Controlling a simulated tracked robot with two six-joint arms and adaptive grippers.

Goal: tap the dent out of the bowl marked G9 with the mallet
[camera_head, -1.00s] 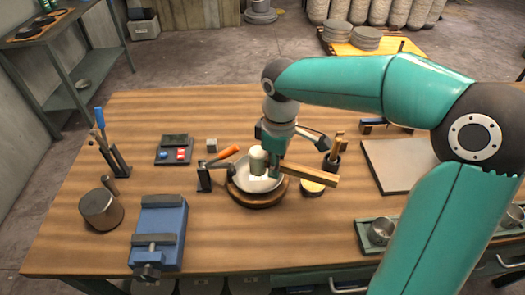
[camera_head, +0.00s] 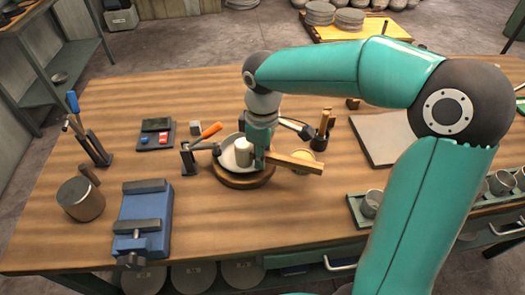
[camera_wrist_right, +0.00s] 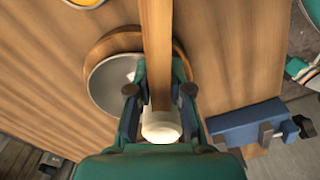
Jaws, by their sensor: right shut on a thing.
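My right gripper (camera_head: 262,150) is shut on the wooden handle (camera_head: 295,163) of the mallet. The mallet's pale cylindrical head (camera_head: 243,151) is over the inside of a shallow metal bowl (camera_head: 229,159). The bowl sits on a round wooden base (camera_head: 243,182). In the right wrist view my fingers (camera_wrist_right: 160,90) flank the handle (camera_wrist_right: 157,50), with the pale head (camera_wrist_right: 160,127) below it and the bowl (camera_wrist_right: 108,82) to the left. I cannot tell whether the head touches the bowl. The mallet and gripper hide part of the bowl; no G9 mark or dent is readable. My left gripper is not in view.
An orange-handled clamp (camera_head: 190,159) stands at the bowl's left edge. A blue vise (camera_head: 143,218) and a dark cylinder (camera_head: 81,199) are at left. The front middle table is clear.

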